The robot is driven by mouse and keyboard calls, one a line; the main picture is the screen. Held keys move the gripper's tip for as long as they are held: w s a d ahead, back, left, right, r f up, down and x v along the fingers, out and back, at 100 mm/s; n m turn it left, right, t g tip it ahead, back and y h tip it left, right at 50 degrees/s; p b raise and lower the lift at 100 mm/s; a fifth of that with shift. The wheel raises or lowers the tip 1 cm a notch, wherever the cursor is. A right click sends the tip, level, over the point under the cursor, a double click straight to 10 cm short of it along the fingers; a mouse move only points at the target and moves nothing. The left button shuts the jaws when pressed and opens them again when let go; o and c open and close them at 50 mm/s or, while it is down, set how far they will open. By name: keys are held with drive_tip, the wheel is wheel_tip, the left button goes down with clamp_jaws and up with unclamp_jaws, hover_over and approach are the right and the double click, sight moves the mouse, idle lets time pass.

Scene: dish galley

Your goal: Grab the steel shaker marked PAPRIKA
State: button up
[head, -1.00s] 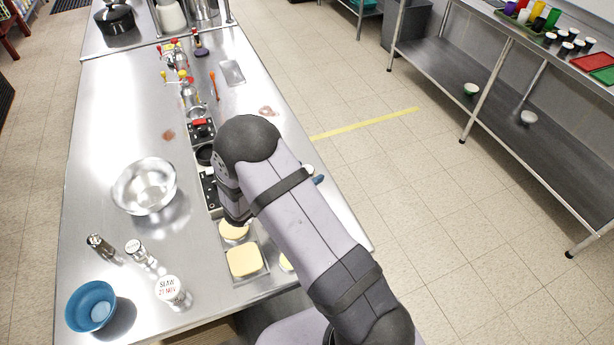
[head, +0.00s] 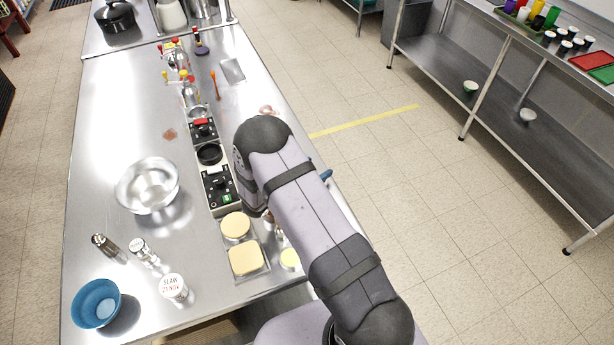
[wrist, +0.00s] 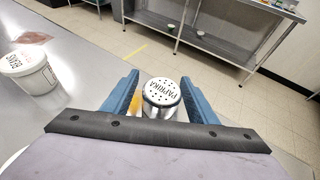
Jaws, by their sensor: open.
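The steel shaker marked PAPRIKA (wrist: 162,92), with a perforated lid, stands upright between the blue fingers of my gripper (wrist: 160,80) in the wrist view. The fingers are open, one on each side of it. A narrow gap seems to show at the right finger; I cannot tell whether the left finger touches it. Something orange-yellow (wrist: 135,103) shows between the left finger and the shaker. In the head view my arm hides the shaker and most of the gripper; only a blue finger part (head: 326,174) shows past the arm.
A white labelled tub (wrist: 28,72) stands left of my gripper. On the steel counter (head: 110,150) are a steel bowl (head: 148,186), a blue bowl (head: 96,304), a tub marked SLAW (head: 173,288), two other shakers and yellow-topped containers (head: 246,258). The counter's right edge is close to my gripper.

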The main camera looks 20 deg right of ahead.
drive_tip(key=shift+c, duration=0.7)
drive_tip(key=c, duration=1)
drive_tip(key=shift+r, duration=0.1)
drive_tip(key=shift+r+b, duration=1.4)
drive_tip(key=shift+r, duration=3.5)
